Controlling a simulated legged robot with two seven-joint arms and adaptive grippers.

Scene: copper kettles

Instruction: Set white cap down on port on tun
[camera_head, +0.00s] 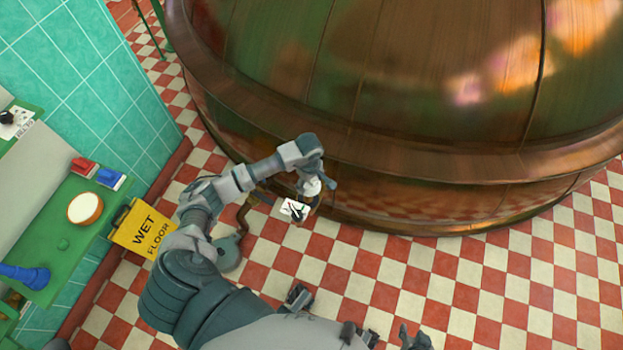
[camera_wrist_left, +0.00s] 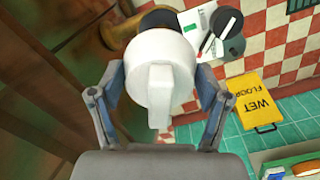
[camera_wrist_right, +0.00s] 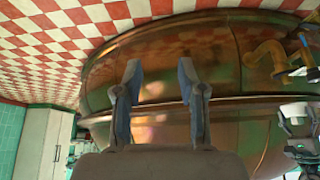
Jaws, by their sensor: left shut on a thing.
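The white cap (camera_wrist_left: 160,70), round with a raised bar grip, is between the fingers of my left gripper (camera_wrist_left: 162,85), which is shut on it. In the head view the white cap (camera_head: 312,187) and my left gripper (camera_head: 316,190) are beside the lower wall of the copper tun (camera_head: 400,80). A dark round part (camera_wrist_left: 158,20) shows just behind the cap; I cannot tell whether it is the port or whether the cap touches it. My right gripper (camera_wrist_right: 159,72) is open and empty in the right wrist view, with the tun beyond it.
A white panel with a dark knob (camera_wrist_left: 205,30) is close behind the cap. A brass pipe (camera_wrist_right: 265,58) runs beside the tun. A yellow wet-floor sign (camera_head: 143,229) and a green bench (camera_head: 65,245) stand left. Checkered floor is open at lower right.

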